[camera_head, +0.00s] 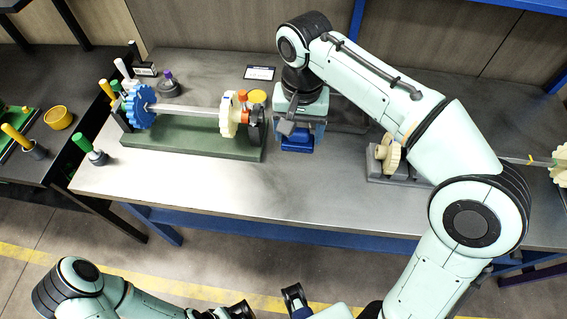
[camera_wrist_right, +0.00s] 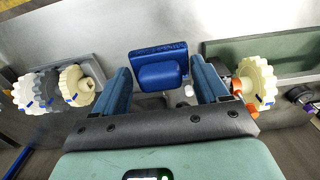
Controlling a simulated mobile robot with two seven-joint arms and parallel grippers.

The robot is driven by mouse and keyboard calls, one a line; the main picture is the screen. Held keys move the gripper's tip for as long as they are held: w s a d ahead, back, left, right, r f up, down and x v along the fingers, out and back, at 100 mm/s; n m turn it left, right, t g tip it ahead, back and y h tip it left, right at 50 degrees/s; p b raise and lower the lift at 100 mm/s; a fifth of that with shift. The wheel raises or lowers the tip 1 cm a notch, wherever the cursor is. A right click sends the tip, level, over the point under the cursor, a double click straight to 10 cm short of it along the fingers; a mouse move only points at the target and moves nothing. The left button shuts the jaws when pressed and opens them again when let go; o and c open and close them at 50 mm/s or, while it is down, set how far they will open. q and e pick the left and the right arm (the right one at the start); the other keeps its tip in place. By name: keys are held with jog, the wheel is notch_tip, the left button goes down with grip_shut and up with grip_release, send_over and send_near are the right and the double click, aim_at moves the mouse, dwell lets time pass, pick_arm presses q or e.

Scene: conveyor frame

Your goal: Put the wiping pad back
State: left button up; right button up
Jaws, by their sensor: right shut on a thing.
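The wiping pad (camera_head: 297,144) is blue, with a flat base and a raised grip block. It is at the back middle of the steel table, just right of the green stand. My right gripper (camera_head: 299,126) points down over it and is shut on it. In the right wrist view the pad (camera_wrist_right: 158,52) shows between and beyond the two blue fingers of the right gripper (camera_wrist_right: 163,76). Whether the pad touches the table is hard to tell. Part of my left gripper (camera_head: 295,301) shows at the bottom edge, away from the table; its opening is unclear.
The green stand (camera_head: 190,138) holds a shaft with a blue gear (camera_head: 139,106) and a cream gear (camera_head: 230,114). A grey fixture (camera_head: 386,172) with a cream gear is to the right, partly behind my right arm. Bottles stand at the left. The table's front middle (camera_head: 270,195) is clear.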

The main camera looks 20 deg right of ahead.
jog(key=shift+w+r, duration=0.1)
jog(key=shift+w, duration=0.2)
jog(key=shift+f, duration=0.3)
pick_arm(q)
jog(key=shift+t, duration=0.4)
jog(key=shift+w+f+b, duration=0.6)
jog(key=shift+f+b, duration=0.4)
jog(key=shift+b, duration=0.25)
jog(key=shift+w+f+b, duration=0.6)
jog(key=shift+f+b, duration=0.35)
jog(key=shift+b, duration=0.25)
pick_arm(e)
jog(key=shift+f, duration=9.6)
jog(key=shift+f, duration=0.1)
pick_arm(q)
jog(key=shift+f, duration=0.1)
pick_arm(e)
jog(key=o, duration=0.9)
jog(key=shift+f, duration=0.1)
jog(key=shift+o, duration=0.2)
pick_arm(q)
jog(key=r+p, duration=0.1)
jog(key=s+r+p, duration=0.1)
jog(key=shift+r+p, duration=0.2)
jog(key=shift+p, duration=0.2)
pick_arm(e)
notch_tip(320, 180, up, 12)
jog(key=shift+r, duration=0.25)
